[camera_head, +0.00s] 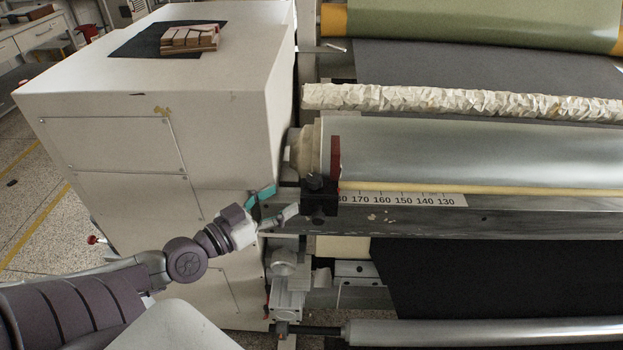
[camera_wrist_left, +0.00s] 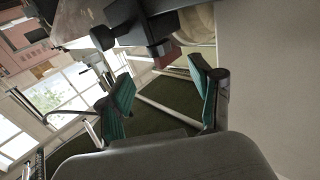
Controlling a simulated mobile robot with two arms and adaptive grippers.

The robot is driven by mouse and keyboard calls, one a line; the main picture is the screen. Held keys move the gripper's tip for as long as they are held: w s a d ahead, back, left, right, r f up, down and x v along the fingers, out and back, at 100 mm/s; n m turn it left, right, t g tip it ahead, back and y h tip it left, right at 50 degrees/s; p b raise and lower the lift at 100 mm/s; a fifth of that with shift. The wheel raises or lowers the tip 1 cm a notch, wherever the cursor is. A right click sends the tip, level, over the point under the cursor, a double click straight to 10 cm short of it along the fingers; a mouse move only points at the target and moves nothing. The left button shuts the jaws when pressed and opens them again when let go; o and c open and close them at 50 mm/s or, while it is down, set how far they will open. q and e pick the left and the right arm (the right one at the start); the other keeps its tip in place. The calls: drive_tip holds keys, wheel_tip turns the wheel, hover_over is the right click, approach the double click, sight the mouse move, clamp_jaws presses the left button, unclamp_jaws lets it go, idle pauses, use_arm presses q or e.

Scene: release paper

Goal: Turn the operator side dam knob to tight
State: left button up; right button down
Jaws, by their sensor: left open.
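The side dam knob (camera_head: 315,182) is small and black. It sits on top of a black clamp block (camera_head: 319,205) at the left end of the scaled rail, beside a dark red side dam plate (camera_head: 335,158). My left gripper (camera_head: 283,201) is open and empty just left of the block, its two teal-padded fingers pointing toward it. In the left wrist view, the open fingers (camera_wrist_left: 163,88) frame a gap, with the dark clamp block (camera_wrist_left: 142,20) beyond them at the top. The knob's exact setting cannot be read. My right gripper is not in view.
A large white machine housing (camera_head: 150,90) stands left of the roller (camera_head: 470,152). The metal rail (camera_head: 500,222) with a number scale runs right from the block. A cylinder-like fitting (camera_head: 290,290) sits below. The space immediately around the gripper's fingers looks clear.

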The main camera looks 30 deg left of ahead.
sight(308, 183)
use_arm(q)
drive_tip(key=p+x, duration=0.2)
drive_tip(key=x, duration=0.5)
drive_tip(key=shift+w+r, duration=0.15)
drive_tip(key=shift+w, duration=0.1)
drive_tip(key=shift+p+x, duration=0.35)
drive_tip(key=shift+x, duration=0.5)
drive_tip(key=shift+d, duration=0.15)
drive_tip(key=shift+s, duration=0.1)
